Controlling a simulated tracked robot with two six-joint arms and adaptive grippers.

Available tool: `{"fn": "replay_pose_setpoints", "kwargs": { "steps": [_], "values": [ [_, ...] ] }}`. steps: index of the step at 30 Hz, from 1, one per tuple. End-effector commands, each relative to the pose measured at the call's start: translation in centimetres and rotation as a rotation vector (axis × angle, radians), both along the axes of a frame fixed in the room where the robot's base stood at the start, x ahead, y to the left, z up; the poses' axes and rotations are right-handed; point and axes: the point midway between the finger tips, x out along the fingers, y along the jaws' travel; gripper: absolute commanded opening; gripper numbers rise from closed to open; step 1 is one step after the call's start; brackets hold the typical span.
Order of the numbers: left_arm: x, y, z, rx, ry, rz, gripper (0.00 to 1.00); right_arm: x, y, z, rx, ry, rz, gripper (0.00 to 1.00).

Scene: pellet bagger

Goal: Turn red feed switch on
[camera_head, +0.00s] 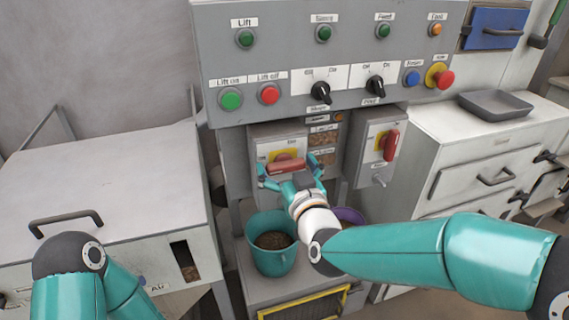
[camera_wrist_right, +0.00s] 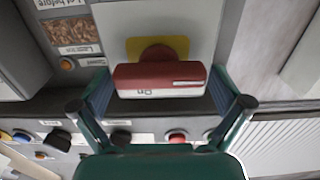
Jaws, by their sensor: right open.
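A red rotary handle (camera_head: 287,164) on a yellow plate sits on the left grey switch box below the control panel. It lies roughly horizontal. A second red handle (camera_head: 391,145) on the right switch box stands upright; I cannot read which box is the feed switch. My right gripper (camera_head: 290,171) is open in front of the left handle, a finger at each end. In the right wrist view, the red handle (camera_wrist_right: 160,80) lies between the fingers of my right gripper (camera_wrist_right: 160,104), with no clear grip on it. My left gripper is out of view.
The control panel (camera_head: 290,58) with buttons and two black knobs overhangs the switch boxes. A teal bucket (camera_head: 272,262) of pellets stands below, with a purple bucket (camera_head: 350,215) partly behind my right arm. White cabinets stand at left (camera_head: 130,180) and right (camera_head: 440,170).

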Motion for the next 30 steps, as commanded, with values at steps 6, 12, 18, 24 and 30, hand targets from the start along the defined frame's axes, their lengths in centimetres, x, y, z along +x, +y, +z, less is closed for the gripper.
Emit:
{"fn": "replay_pose_setpoints", "kwargs": {
  "steps": [6,12,18,24,30],
  "values": [
    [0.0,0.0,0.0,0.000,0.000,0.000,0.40,0.0,0.0,0.0,0.000,0.000,0.000,0.87],
    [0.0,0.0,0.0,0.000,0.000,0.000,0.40,0.0,0.0,0.0,0.000,0.000,0.000,0.53],
    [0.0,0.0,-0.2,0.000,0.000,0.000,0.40,-0.1,0.0,-0.1,0.008,0.002,0.000,0.53],
    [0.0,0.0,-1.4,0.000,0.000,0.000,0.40,-0.1,-0.1,-0.3,0.057,0.018,-0.001,0.53],
    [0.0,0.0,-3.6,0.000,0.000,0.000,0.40,0.0,-0.3,-0.6,0.168,0.053,-0.002,0.53]
  ]
}}
